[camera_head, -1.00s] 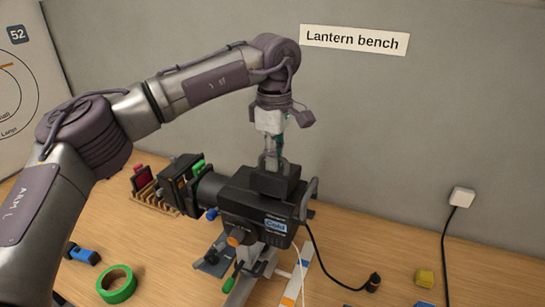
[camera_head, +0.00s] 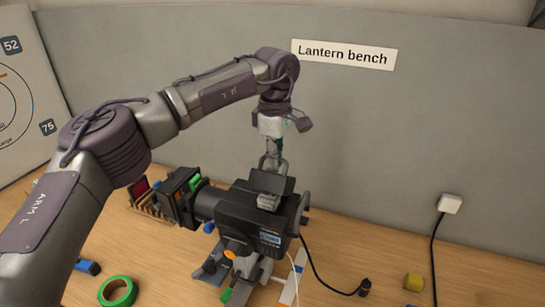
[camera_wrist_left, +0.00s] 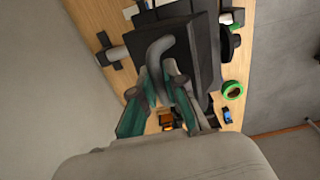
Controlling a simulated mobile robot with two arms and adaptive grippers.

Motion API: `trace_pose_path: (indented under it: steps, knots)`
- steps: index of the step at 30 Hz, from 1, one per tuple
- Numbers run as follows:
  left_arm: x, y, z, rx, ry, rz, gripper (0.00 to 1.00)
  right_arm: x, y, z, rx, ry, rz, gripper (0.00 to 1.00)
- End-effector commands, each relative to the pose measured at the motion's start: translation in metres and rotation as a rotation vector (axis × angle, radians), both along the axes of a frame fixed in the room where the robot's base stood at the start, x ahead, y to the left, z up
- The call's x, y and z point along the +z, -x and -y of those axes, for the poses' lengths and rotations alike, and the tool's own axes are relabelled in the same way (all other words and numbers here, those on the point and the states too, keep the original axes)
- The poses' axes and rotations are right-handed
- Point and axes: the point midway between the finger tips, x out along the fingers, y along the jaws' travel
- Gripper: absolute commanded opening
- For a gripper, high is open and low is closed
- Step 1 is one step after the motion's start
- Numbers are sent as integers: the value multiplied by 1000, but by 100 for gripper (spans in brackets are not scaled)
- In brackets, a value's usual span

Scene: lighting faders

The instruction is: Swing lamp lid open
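The black lamp (camera_head: 245,212) stands on the bench in the middle of the head view, its lens pointing left. Its lid (camera_head: 281,184) is tilted up at the back, and a grey part (camera_head: 268,201) shows in the opening. My left gripper (camera_head: 274,160) comes down from above at the lid's grey loop handle. In the left wrist view the two teal fingers (camera_wrist_left: 164,88) close in on either side of the handle (camera_wrist_left: 160,46) and appear shut on it; the exact contact is partly hidden. The dark lid also shows there (camera_wrist_left: 203,45). My right gripper is not in view.
Slotted frames (camera_head: 150,198) stand left of the lamp. A green tape roll (camera_head: 117,292) and a blue block (camera_head: 88,266) lie at front left. A yellow block (camera_head: 413,282), a black plug (camera_head: 363,287) and cables lie right. The grey wall is close behind; the right bench is mostly clear.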

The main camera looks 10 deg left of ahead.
Motion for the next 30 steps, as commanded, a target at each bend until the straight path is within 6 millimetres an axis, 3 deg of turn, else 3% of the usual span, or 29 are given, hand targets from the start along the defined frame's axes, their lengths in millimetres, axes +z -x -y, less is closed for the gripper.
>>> trace_pose_path:
  steps: [30]
  knots:
    - [-1, -39, 8, 2, -1, 0, 8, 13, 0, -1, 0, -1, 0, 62]
